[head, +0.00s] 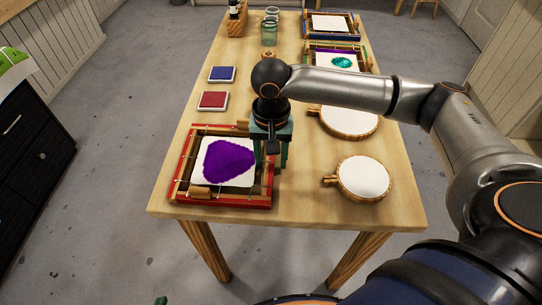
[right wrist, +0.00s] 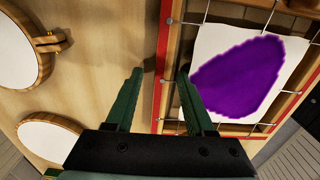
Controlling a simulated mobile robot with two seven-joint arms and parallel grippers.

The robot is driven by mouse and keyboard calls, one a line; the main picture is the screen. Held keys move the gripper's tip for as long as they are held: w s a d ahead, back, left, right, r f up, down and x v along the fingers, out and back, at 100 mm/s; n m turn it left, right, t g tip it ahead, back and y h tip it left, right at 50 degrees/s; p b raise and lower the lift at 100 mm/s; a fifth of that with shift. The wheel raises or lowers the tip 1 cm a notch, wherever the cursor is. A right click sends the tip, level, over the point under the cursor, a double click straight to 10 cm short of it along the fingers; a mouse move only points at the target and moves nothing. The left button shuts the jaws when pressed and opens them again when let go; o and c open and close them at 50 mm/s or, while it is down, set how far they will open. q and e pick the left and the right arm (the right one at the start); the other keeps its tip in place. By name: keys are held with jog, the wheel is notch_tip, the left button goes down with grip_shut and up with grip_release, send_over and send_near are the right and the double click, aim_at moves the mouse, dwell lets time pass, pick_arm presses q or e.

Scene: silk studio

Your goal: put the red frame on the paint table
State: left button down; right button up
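The red frame (head: 182,163) lies flat at the near left corner of the wooden table. It holds a white sheet (head: 244,181) with a purple patch and thin strings across it. My right gripper (head: 271,166) is at the frame's right side, pointing down. In the right wrist view the open fingers (right wrist: 160,74) are on either side of the frame's red edge (right wrist: 161,105), with visible gaps. Only a small green tip of my left gripper (head: 160,300) shows at the bottom of the head view. I cannot tell which surface is the paint table.
On the wooden table (head: 310,208), round hoops (head: 363,178) lie right of the frame. Blue (head: 222,73) and red (head: 213,100) pads lie behind it. Jars (head: 268,33) and other frames (head: 340,62) are at the far end. A dark cabinet (head: 30,130) stands left across a floor gap.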

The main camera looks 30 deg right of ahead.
pick_arm(q)
jog(key=shift+f, duration=0.15)
jog(key=shift+s+a+r+p, duration=0.4)
jog(key=shift+a+r+p, duration=0.3)
jog(key=shift+p, duration=0.6)
pick_arm(e)
notch_tip(320, 180, up, 12)
jog(key=shift+r, duration=0.15)
jog(key=shift+s, duration=0.1)
